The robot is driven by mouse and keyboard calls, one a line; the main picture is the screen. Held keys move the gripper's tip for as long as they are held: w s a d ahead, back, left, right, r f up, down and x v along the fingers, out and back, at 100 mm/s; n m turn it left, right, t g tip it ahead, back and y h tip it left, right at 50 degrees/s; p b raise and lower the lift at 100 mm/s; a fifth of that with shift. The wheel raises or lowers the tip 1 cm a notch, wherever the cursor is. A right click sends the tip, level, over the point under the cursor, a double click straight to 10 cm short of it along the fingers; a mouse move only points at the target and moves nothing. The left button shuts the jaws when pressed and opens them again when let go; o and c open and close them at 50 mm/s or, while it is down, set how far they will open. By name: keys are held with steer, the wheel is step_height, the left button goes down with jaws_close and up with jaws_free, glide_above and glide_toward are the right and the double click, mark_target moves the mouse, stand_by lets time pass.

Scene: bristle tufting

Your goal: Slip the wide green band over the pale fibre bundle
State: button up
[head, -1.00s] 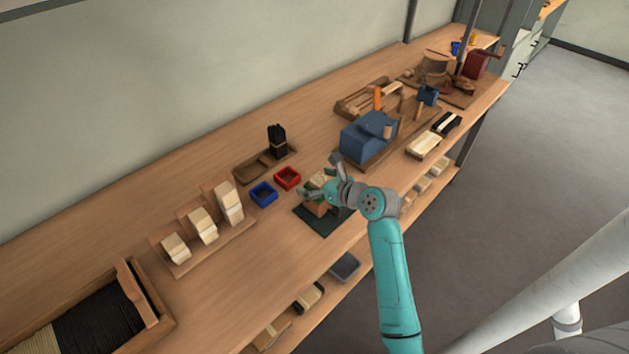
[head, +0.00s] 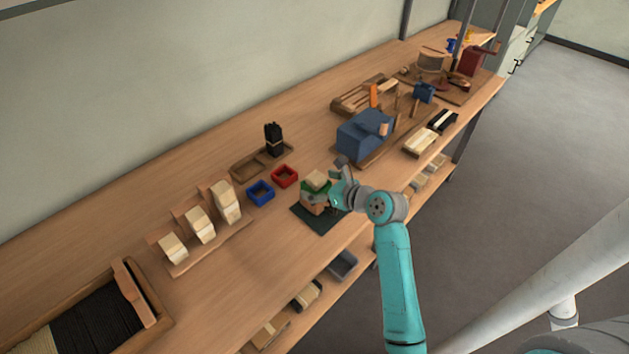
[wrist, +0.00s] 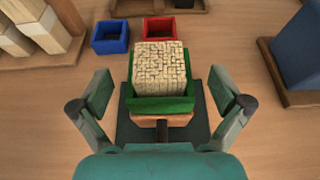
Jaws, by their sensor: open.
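The pale fibre bundle (wrist: 159,66) stands upright with its gridded top showing in the wrist view; it also shows in the head view (head: 318,178). The wide green band (wrist: 160,104) is around the bundle's lower part, with the bundle rising above its rim. Band and bundle sit over a brown wooden block (wrist: 176,120) on a dark green mat (wrist: 127,130). My gripper (wrist: 160,92) is open, with one finger on each side of the band and a visible gap on both sides. The bundle's lower end is hidden.
A blue tray (wrist: 110,37) and a red tray (wrist: 158,28) lie just beyond the bundle. Pale blocks on a wooden rack (head: 200,225) stand to the left. A large blue box (head: 362,135) stands to the right. The bench between is clear.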

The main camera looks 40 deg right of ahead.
steer(key=shift+s+d, duration=0.1)
steer(key=shift+s, duration=2.7)
steer(key=shift+s, duration=0.1)
